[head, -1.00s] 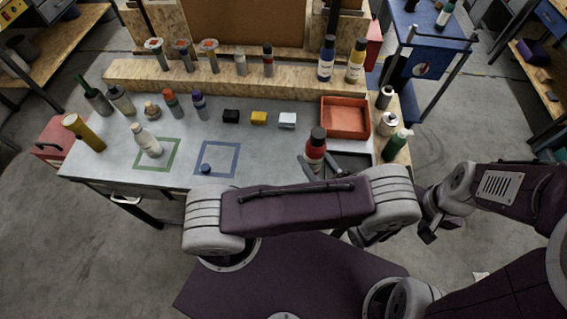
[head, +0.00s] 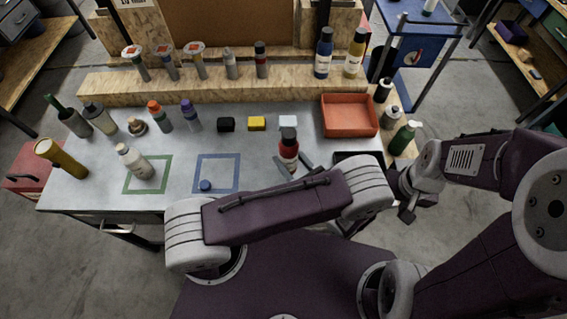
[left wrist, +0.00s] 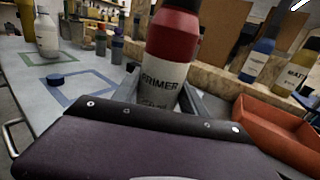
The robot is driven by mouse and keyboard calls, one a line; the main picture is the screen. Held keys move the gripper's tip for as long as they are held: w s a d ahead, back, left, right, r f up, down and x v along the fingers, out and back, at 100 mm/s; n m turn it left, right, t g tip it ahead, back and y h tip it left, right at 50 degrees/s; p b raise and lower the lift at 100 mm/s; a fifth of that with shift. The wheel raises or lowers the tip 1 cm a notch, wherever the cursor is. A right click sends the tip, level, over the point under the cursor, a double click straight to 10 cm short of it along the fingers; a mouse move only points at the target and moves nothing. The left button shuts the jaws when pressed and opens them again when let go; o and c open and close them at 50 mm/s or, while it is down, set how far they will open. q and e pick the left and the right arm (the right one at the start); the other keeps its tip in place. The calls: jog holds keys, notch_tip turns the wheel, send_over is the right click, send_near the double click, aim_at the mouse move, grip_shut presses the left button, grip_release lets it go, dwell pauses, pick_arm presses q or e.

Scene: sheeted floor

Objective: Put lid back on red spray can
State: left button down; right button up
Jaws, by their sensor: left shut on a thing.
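A red spray can (head: 289,154) with a white label and dark top is in my left gripper (head: 290,171). In the left wrist view the can (left wrist: 172,42) stands nearly upright between the fingers, its label reading PRIMER; its top is cut off by the frame edge. My left gripper is shut on its lower part, over the table's front right part. A small dark blue cap (head: 205,185) lies inside the blue square outline; it also shows in the left wrist view (left wrist: 55,79). My right gripper (head: 408,205) hangs right of the table, partly hidden, nothing visible in it.
An orange tray (head: 349,133) sits at the table's right. Several bottles line the left side and back ledge. Black, yellow and pale blocks (head: 257,124) lie mid-table. The table front between blue square and can is clear.

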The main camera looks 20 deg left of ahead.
aim_at(293, 171)
pick_arm(q)
jog(key=shift+d+f, duration=0.15)
jog(key=f+b, duration=0.3)
jog(key=f, duration=0.1)
jog(key=shift+w+a+b, duration=0.1)
jog(key=shift+a+b, duration=0.2)
jog(key=shift+b, duration=0.05)
jog(key=shift+d+r, duration=0.15)
jog(key=shift+d, duration=0.1)
jog(key=shift+a, duration=0.1)
jog(key=c, duration=1.1)
grip_release()
jog(key=shift+f, duration=0.25)
jog(key=o, duration=0.5)
jog(key=shift+c, duration=0.2)
jog(key=shift+r, duration=0.15)
